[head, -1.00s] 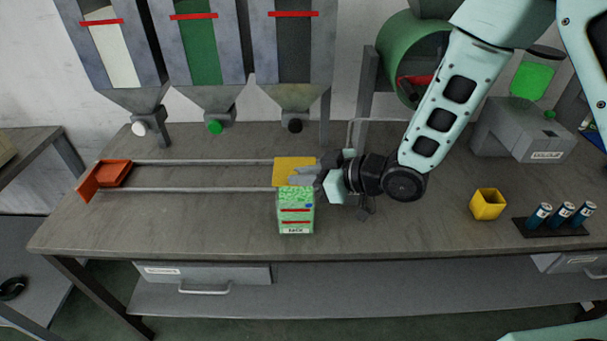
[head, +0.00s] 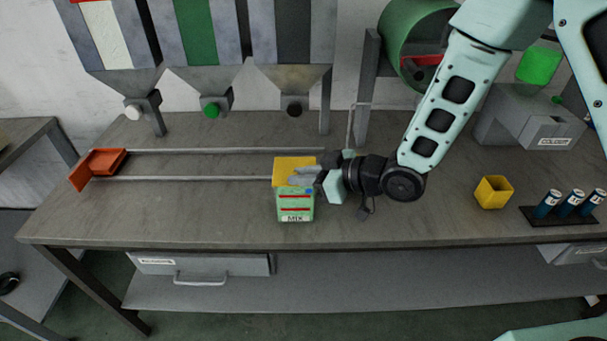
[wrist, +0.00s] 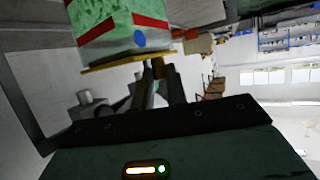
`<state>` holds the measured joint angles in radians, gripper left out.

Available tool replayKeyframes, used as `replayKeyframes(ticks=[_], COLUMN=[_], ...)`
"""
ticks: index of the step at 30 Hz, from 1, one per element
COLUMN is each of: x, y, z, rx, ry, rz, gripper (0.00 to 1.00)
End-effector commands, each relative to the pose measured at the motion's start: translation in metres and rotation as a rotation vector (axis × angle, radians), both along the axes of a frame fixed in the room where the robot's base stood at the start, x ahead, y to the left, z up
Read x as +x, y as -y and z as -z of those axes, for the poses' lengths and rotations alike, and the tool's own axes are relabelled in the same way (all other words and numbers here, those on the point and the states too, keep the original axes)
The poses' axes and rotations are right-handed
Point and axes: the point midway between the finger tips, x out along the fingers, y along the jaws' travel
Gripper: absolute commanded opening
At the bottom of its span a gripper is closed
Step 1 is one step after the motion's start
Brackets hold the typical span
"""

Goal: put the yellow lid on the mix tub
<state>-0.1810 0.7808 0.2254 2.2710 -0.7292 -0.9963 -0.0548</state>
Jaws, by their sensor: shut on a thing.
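The mix tub (head: 295,206) is a green box with red stripes and a MIX label, standing near the front of the bench. The yellow lid (head: 291,168) lies over the tub's top in the head view and hides its contents. My gripper (head: 302,177) is at the lid's right side, shut on it. In the wrist view the lid (wrist: 128,61) shows edge-on as a thin yellow plate at my fingers (wrist: 156,72), right against the tub (wrist: 108,26). Whether it is fully seated I cannot tell.
Two rails (head: 200,178) run left to an orange tray (head: 108,161). Three hoppers with spouts (head: 213,104) hang behind. A yellow cup (head: 493,191) and a rack of blue-white cylinders (head: 568,206) stand at the right. The bench's front left is clear.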

Motion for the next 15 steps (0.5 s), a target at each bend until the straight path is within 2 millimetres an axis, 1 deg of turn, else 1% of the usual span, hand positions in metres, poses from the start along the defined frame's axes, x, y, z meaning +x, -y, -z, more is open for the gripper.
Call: replayKeyframes(ticks=[5, 6, 8, 9, 15], x=[0.0, 0.0, 0.0, 0.0, -0.0001], y=[-0.0001, -0.0001, -0.0001, -0.0001, -0.0001], z=[-0.0004, -0.0004, -0.0004, -0.0004, -0.0003], rx=[0.0, 0.0, 0.0, 0.0, 0.0], ry=[0.0, 0.0, 0.0, 0.0, 0.0], rz=[0.0, 0.0, 0.0, 0.0, 0.0], gripper=[0.0, 0.2, 0.36, 0.4, 0.4])
